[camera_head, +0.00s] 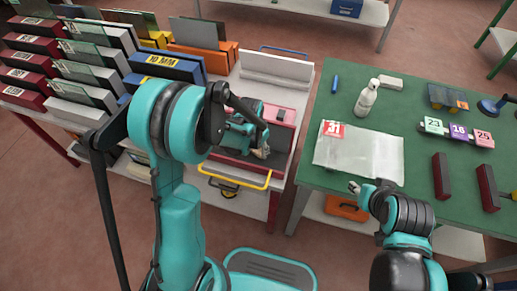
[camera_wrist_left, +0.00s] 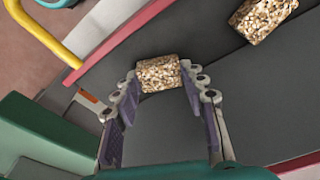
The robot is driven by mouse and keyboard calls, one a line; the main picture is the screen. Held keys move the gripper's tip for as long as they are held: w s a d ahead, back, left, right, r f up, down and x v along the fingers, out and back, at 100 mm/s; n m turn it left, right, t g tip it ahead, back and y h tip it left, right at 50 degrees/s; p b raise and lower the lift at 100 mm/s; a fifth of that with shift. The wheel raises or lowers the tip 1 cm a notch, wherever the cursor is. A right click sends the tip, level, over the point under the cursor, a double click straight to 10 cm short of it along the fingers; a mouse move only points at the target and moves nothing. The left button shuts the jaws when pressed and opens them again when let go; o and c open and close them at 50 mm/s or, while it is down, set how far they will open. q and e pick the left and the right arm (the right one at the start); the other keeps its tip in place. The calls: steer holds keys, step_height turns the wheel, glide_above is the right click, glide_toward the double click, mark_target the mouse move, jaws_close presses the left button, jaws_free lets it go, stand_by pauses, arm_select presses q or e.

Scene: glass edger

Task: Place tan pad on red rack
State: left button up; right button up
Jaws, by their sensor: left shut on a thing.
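In the left wrist view a speckled tan pad (camera_wrist_left: 157,74) sits between the fingertips of my left gripper (camera_wrist_left: 160,82), which is shut on it. A second speckled tan pad (camera_wrist_left: 262,18) lies on the grey surface at upper right. In the head view my left gripper (camera_head: 262,150) points down over the red-edged, grey-floored section of the white cart; its arm hides part of that section. Dark red racks (camera_head: 30,45) stand in a row at far left. My right gripper (camera_head: 356,187) is at the green table's front edge, too small to read its opening.
The yellow handle (camera_head: 237,182) juts from the cart's front. The green table (camera_head: 420,95) holds a white bottle (camera_head: 367,98), a clear sheet (camera_head: 375,155), numbered blocks (camera_head: 458,131) and two dark red bars (camera_head: 441,177). Slotted racks with glass panes fill the left side.

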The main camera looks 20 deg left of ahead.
arm_select(q)
steer(key=o, duration=0.7)
steer(key=shift+f, duration=0.15)
steer(key=s+a+r+n+t+p, duration=0.1)
steer(key=s+r+p, duration=0.25)
steer(key=r, duration=0.65)
steer(key=s+a+r+n+t+p, duration=0.15)
steer(key=s+r, duration=0.25)
steer(key=r, duration=0.6)
steer(key=shift+s+a+r+n+t+y, duration=0.15)
steer(key=shift+s+r+n+t, duration=0.35)
steer(key=shift+s, duration=1.05)
steer(key=shift+s+d+r+n+t+y, duration=0.1)
steer(key=shift+s+r+n+t, duration=0.15)
steer(key=shift+s+r+t, duration=0.85)
steer(key=shift+s+a+r+n+g+y, duration=0.15)
steer(key=shift+s+r+n, duration=0.2)
steer(key=shift+s, duration=1.6)
steer(key=shift+d+f, duration=0.1)
